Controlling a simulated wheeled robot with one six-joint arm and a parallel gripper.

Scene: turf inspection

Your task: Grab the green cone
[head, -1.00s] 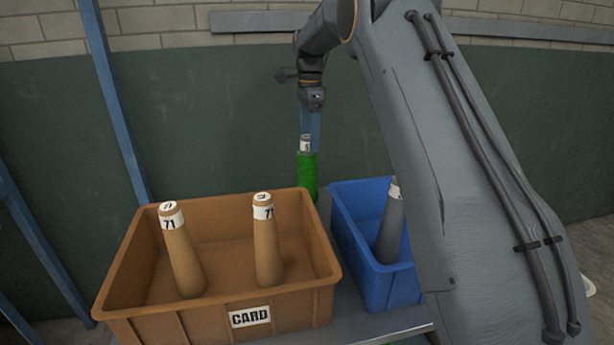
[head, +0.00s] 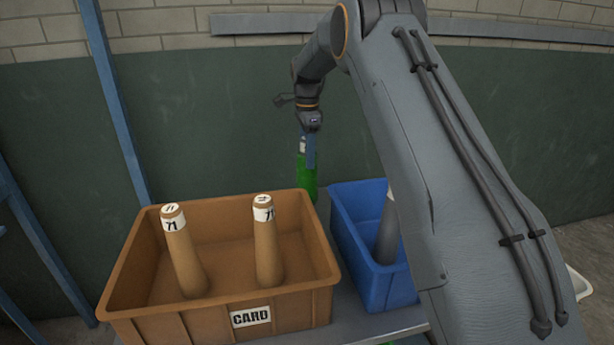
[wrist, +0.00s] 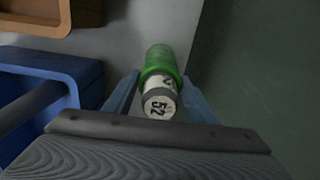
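The green cone (head: 307,178) stands upright behind the boxes, near the dark green wall. It has a white label band near its top. In the wrist view the green cone (wrist: 160,64) shows its narrow end with the number 52 facing me. My gripper (head: 308,152) points down over the cone's top. In the wrist view my gripper (wrist: 160,78) has its two blue fingers on either side of the cone, with narrow gaps showing, so it looks open. The cone's base is partly hidden behind the boxes.
A brown box (head: 222,315) marked CARD holds two brown cones (head: 183,255) labelled 71. A blue box (head: 393,287) to its right holds a grey cone (head: 386,235), partly hidden by my arm. Both sit on a grey table (head: 375,325) close to the green cone.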

